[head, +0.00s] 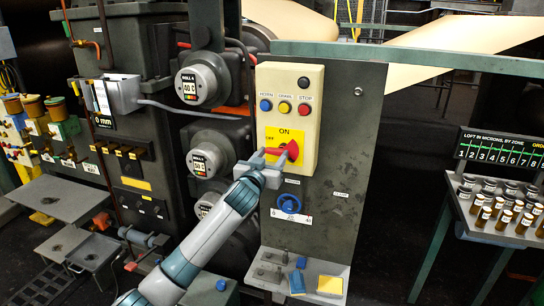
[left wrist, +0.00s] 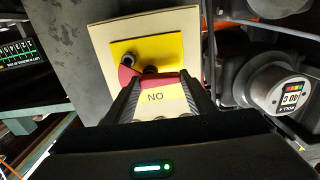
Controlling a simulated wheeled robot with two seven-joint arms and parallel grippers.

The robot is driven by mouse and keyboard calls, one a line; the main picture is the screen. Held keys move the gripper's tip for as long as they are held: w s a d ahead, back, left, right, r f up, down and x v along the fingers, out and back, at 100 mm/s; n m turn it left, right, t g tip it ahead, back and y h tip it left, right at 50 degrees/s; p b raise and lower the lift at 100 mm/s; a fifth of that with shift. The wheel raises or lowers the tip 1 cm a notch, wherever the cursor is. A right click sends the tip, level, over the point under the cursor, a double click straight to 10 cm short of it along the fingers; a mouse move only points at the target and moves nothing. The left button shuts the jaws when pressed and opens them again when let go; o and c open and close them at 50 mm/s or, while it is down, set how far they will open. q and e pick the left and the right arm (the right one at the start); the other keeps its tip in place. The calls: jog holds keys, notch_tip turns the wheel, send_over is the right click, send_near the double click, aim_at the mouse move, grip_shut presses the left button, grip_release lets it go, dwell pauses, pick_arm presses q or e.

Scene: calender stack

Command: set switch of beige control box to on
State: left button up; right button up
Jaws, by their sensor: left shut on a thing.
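The beige control box (head: 307,112) is mounted on a dark upright panel. It has a yellow switch plate (head: 299,136) marked ON at the top and OFF at the left. The red switch handle (head: 292,150) lies across this plate; its exact setting is hard to tell. My left gripper (head: 272,160) is at the handle, in front of the lower plate. In the left wrist view the red handle (left wrist: 127,74) shows between and beyond the fingers, and my left gripper (left wrist: 154,88) is shut on it. The fingers hide part of the handle. My right gripper is not in view.
Blue, yellow and red buttons (head: 285,107) sit above the switch plate. A blue handwheel (head: 289,203) is below the box. Round gauges (head: 198,84) stand close on the left. A rack of small bottles (head: 500,215) is at the right.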

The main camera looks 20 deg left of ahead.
pick_arm(q)
jog(key=shift+r+m, duration=0.1)
jog(key=shift+m, duration=0.3)
jog(key=m+p, duration=0.2)
jog(key=m, duration=0.1)
jog(key=shift+r, duration=0.35)
jog(key=m, duration=0.1)
jog(key=m+p, duration=0.1)
jog(key=m, duration=0.1)
jog(key=m+p, duration=0.1)
jog(key=shift+d+r+m, duration=0.2)
jog(key=shift+r+m, duration=0.1)
jog(key=shift+m, duration=0.1)
jog(key=m, duration=0.1)
jog(key=m+p, duration=0.1)
jog(key=m, duration=0.1)
jog(key=m+p, duration=0.1)
jog(key=shift+d+r+m, duration=0.2)
jog(key=shift+d+m, duration=0.1)
jog(key=m, duration=0.1)
jog(key=m+p, duration=0.1)
jog(key=m, duration=0.1)
jog(key=shift+d+p, duration=0.25)
jog(key=shift+p, duration=0.05)
jog(key=shift+d+m+p, duration=0.15)
jog(key=shift+m+p, duration=0.15)
jog(key=shift+m, duration=0.6)
jog(key=shift+f, duration=0.1)
jog(key=o, duration=1)
